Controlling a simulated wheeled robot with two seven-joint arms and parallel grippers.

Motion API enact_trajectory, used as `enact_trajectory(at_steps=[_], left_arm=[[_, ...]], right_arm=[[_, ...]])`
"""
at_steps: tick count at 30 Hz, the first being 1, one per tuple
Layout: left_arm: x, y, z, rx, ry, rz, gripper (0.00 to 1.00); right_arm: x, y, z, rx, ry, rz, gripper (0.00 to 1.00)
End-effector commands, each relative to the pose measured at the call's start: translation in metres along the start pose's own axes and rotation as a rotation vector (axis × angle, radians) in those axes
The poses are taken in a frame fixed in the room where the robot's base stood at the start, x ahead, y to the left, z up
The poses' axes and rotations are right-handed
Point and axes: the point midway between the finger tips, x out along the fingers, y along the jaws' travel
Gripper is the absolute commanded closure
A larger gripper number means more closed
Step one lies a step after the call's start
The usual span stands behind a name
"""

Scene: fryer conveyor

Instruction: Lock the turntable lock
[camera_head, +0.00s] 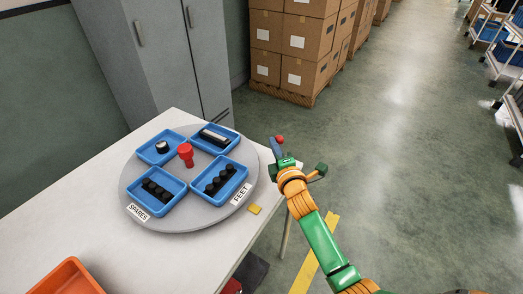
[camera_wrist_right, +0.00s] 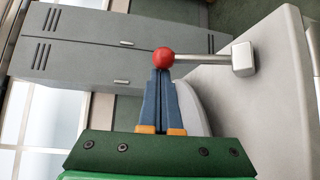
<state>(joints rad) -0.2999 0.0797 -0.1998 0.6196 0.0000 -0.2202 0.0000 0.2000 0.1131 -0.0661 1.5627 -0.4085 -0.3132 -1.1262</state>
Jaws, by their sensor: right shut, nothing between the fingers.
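The turntable (camera_head: 172,216) is a round grey disc on the white table, with a red handle (camera_head: 186,155) at its middle. The lock looks like a lever with a red ball knob (camera_wrist_right: 163,58), a metal rod (camera_wrist_right: 205,58) and a pale block (camera_wrist_right: 243,60) at the table's edge. The red ball also shows in the head view (camera_head: 280,140). My right gripper (camera_wrist_right: 162,72) is shut and empty, its blue fingertips right at the ball; I cannot tell if they touch it. In the head view my right gripper (camera_head: 277,146) is beyond the table's right edge.
Several blue trays (camera_head: 178,205) with black parts sit on the turntable, labelled SPARES and FEET. A yellow piece (camera_head: 254,209) lies on the table near its right edge. An orange bin (camera_head: 68,279) is at front left. Grey lockers (camera_head: 150,55) stand behind.

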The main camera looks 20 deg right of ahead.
Motion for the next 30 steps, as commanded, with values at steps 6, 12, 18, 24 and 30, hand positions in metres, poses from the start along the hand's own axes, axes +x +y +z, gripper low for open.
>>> enact_trajectory(at_steps=[6, 12, 18, 24, 30], left_arm=[[0.040, 0.001, 0.004, 0.000, 0.000, 0.000, 0.41], [0.075, 0.001, 0.007, 0.000, 0.000, 0.000, 0.41], [0.109, 0.002, 0.010, 0.000, 0.000, 0.000, 0.41], [0.134, 0.002, 0.012, 0.000, 0.001, 0.000, 0.41], [0.150, 0.002, 0.013, 0.001, 0.001, 0.000, 0.41]], right_arm=[[-0.012, -0.010, 0.013, 0.139, -0.001, 0.147, 1.00], [-0.025, -0.013, 0.025, 0.267, -0.002, 0.285, 1.00], [-0.035, -0.018, 0.035, 0.383, -0.002, 0.408, 1.00], [-0.043, -0.020, 0.042, 0.475, -0.001, 0.506, 1.00], [-0.048, -0.021, 0.047, 0.534, 0.000, 0.571, 1.00]])
